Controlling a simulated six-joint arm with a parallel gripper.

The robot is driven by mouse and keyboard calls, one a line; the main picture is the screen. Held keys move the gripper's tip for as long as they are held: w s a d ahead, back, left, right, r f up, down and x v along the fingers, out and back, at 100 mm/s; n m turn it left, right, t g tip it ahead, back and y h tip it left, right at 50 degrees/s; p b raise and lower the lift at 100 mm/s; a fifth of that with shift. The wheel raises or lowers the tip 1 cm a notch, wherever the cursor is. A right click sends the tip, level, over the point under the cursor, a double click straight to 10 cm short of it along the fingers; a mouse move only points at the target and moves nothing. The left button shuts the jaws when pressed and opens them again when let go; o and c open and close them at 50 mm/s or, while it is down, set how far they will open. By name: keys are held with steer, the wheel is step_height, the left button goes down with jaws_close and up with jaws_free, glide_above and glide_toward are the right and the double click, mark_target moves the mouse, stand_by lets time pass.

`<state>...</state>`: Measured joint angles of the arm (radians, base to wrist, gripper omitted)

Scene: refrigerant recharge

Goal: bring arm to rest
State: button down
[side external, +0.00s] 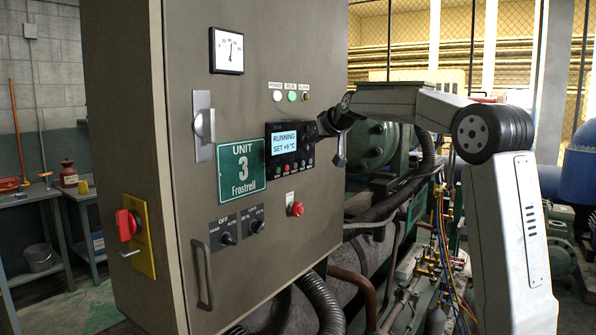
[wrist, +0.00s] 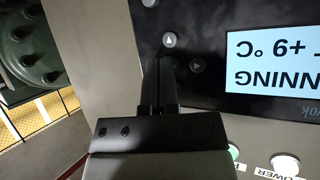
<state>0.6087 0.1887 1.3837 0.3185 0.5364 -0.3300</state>
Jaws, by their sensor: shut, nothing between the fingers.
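My gripper (side external: 321,124) is at the right edge of the black controller (side external: 290,146) on the grey cabinet door. In the wrist view my gripper's fingers (wrist: 160,66) are together and empty, in front of the controller's dark face beside two small arrow buttons (wrist: 169,40). I cannot tell whether the fingertips touch the panel. The controller's display (side external: 284,140) reads "RUNNING SET +8 °C"; it appears upside down in the wrist view (wrist: 272,62), showing "+9 °C" or similar, cut off at the edge.
The cabinet (side external: 240,110) carries a green "Unit 3" sign (side external: 240,170), a red button (side external: 296,209), dark knobs (side external: 228,239), a door handle (side external: 202,274) and a red rotary switch (side external: 128,225). Green machinery (side external: 378,142) and hoses stand behind and below my arm.

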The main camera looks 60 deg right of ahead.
steer(key=shift+s, duration=0.5)
steer(key=shift+s, duration=2.5)
steer(key=a+f+n+g+y, duration=0.2)
steer(key=a+f+g+y, duration=0.2)
steer(key=a+f, duration=1.45)
steer(key=s+a+f+n+g, duration=0.1)
steer(key=s+a+f+g, duration=0.1)
steer(key=s+a+f, duration=0.4)
steer(key=s+a+f+n+g+y, duration=0.1)
steer(key=s+a+f+n+g, duration=0.1)
steer(key=s+a+f, duration=0.4)
steer(key=s+f, duration=0.3)
steer(key=f, duration=0.4)
steer(key=shift+s+a+g, duration=0.15)
steer(key=shift+a+g, duration=0.1)
steer(key=shift+g, duration=0.05)
